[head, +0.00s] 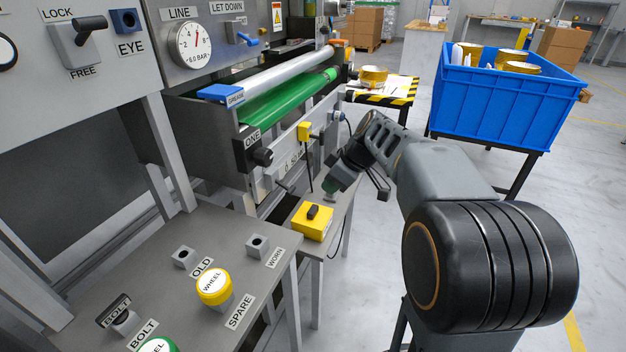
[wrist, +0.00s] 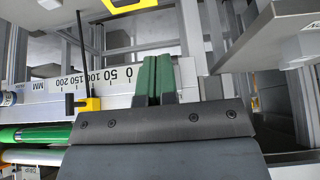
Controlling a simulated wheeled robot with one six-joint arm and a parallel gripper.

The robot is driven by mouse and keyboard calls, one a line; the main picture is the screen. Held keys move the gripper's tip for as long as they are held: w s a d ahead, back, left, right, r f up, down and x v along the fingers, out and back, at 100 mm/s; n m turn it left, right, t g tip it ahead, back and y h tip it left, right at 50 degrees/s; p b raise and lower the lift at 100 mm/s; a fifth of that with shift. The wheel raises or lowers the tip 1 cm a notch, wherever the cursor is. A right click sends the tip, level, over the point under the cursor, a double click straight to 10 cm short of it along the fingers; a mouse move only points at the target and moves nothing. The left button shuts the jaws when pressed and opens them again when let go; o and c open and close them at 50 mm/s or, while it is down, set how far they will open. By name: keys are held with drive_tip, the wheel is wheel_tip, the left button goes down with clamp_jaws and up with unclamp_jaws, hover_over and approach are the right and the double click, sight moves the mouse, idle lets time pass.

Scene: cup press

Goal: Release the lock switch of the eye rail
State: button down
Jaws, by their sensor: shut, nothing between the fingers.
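The lock switch (head: 84,42) is on the grey panel at the upper left of the head view, between the labels LOCK and FREE. Its black handle is tilted up and to the right, on the LOCK side. A blue block (head: 125,20) with the label EYE is to its right. The eye rail (wrist: 122,82), with a millimetre scale, crosses the wrist view; a yellow piece (wrist: 88,103) with a thin black rod sits on it. My gripper (head: 331,187) is far right of and below the switch. Its green fingers (wrist: 154,75) are shut and empty, beside the rail's zero end.
A yellow box (head: 313,222) with a black knob stands on a narrow shelf below my gripper. The green roller (head: 285,97) is behind the rail. A front bench (head: 165,225) holds wheels and posts. A blue crate (head: 510,105) stands right. Open floor lies right.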

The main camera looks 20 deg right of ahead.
drive_tip(key=shift+s+d+r+p, duration=0.15)
drive_tip(key=shift+s+d+p, duration=0.05)
drive_tip(key=shift+s+d, duration=0.6)
drive_tip(key=shift+s+d+r+p, duration=0.15)
drive_tip(key=shift+s+d, duration=0.45)
drive_tip(key=shift+d, duration=0.3)
drive_tip(key=s+a+r+m+h+p, duration=0.2)
drive_tip(key=s+r+m+p, duration=0.3)
drive_tip(key=r+p, duration=0.8)
drive_tip(key=s+a+r+m+h+p, duration=0.2)
drive_tip(key=s+a+r+m+p, duration=0.3)
drive_tip(key=p, duration=1.5)
drive_tip(key=s+r, duration=0.5)
drive_tip(key=r, duration=0.3)
drive_tip(key=shift+r+h+p, duration=0.15)
drive_tip(key=shift+h+p, duration=0.15)
